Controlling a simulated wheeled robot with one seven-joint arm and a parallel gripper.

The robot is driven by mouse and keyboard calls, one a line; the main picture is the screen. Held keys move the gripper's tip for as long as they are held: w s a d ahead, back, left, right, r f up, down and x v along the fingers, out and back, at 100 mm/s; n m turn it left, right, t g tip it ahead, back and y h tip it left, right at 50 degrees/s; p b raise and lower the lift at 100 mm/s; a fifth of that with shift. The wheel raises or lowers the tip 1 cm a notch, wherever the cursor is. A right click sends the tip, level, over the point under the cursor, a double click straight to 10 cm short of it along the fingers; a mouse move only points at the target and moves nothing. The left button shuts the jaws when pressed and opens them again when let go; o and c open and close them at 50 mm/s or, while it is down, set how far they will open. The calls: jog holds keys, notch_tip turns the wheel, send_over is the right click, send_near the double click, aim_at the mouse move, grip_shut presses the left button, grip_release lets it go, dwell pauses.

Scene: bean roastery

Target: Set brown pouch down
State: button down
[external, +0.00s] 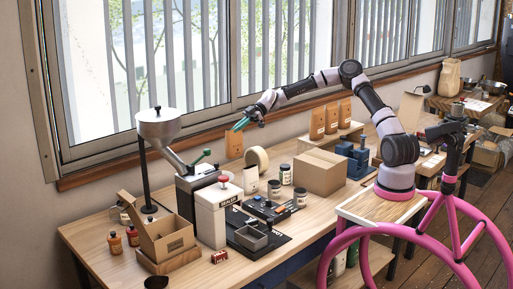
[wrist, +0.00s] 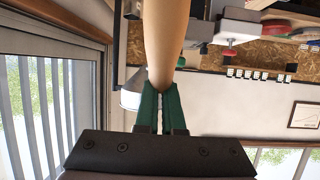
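The brown pouch (external: 234,146) hangs upright below my gripper (external: 240,125) in the external view, near the window wall and apparently above the table. In the wrist view, the pouch (wrist: 166,35) shows as a tan shape at the tips of my green fingers (wrist: 160,100), which are closed on its edge. Three similar brown pouches stand in a row on a light wooden riser (external: 342,137) to the right, against the window wall.
The wooden table (external: 275,262) holds a sealer (external: 212,212), a tape roll (external: 257,160), several jars, a cardboard box (external: 320,173) and a blue device (external: 352,157). A metal funnel (external: 164,127) on a stand rises left of the pouch.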

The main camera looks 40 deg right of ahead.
jog(key=w+d+m+t+h, duration=0.3)
jog(key=w+d+m+t, duration=0.1)
jog(key=d, duration=0.9)
jog(key=w+d+m+t+h, duration=0.25)
jog(key=d+m+t, duration=0.2)
jog(key=d, duration=0.95)
jog(key=w+d+m+t+h, duration=0.3)
jog(key=w+d+m, duration=0.1)
jog(key=d, duration=0.9)
notch_tip(320, 180, down, 21)
jog(key=shift+w+d+m, duration=0.15)
jog(key=shift+d+m, duration=0.2)
jog(key=shift+d, duration=0.1)
jog(key=shift+t, duration=0.25)
jog(key=c, duration=1)
grip_release()
jog(key=shift+c, duration=0.2)
